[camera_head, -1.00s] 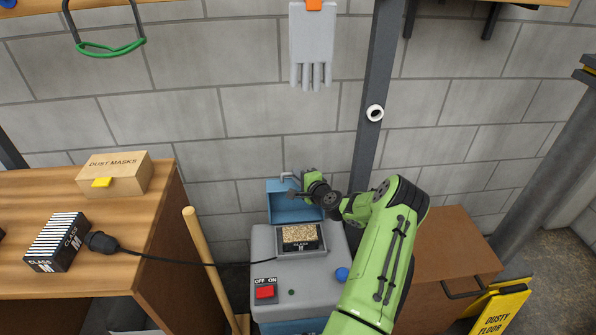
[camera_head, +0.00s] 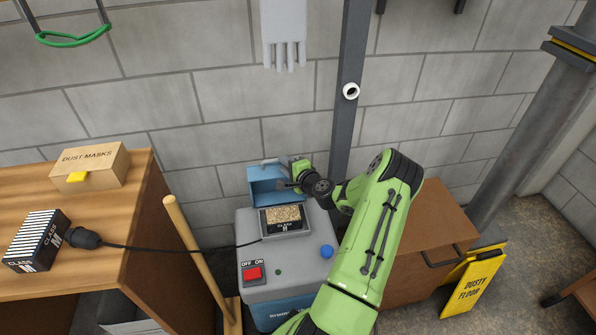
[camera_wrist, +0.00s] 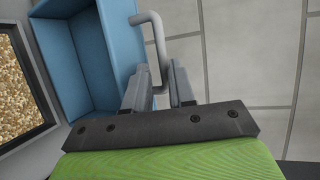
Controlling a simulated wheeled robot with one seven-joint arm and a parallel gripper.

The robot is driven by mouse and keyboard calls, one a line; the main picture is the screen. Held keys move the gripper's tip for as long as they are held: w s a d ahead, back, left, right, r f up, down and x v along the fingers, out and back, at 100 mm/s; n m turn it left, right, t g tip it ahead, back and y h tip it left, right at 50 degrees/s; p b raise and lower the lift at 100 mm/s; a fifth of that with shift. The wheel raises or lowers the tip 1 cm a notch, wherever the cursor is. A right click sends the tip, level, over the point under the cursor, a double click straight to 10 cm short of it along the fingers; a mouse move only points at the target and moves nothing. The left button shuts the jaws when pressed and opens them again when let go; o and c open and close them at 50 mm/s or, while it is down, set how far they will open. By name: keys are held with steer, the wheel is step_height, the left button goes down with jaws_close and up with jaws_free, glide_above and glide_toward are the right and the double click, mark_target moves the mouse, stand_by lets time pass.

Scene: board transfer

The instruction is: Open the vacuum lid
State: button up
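The vacuum (camera_head: 300,262) has a grey top and a blue lower body. Its blue lid (camera_head: 262,185) stands raised at the back, its hollow inside facing forward; it also shows in the wrist view (camera_wrist: 88,55). A grey bent handle (camera_wrist: 157,45) sticks out from the lid's outer side. My gripper (camera_head: 284,186) is at the lid's right side. In the wrist view, the fingers (camera_wrist: 160,88) are close together around the handle bar. Below the lid, a dust-coated filter marked CLASS M (camera_head: 283,216) sits in the open compartment.
A wooden bench (camera_head: 120,215) at left holds a dust-mask box (camera_head: 92,166) and a clean filter (camera_head: 38,240). A black hose end and cable run to the vacuum. A wooden pole (camera_head: 195,250) stands between them. A brown cabinet (camera_head: 425,220) and yellow sign (camera_head: 475,285) are at right.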

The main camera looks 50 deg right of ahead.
steer(key=p+v, duration=0.1)
steer(key=v, duration=1)
steer(key=shift+r, duration=0.1)
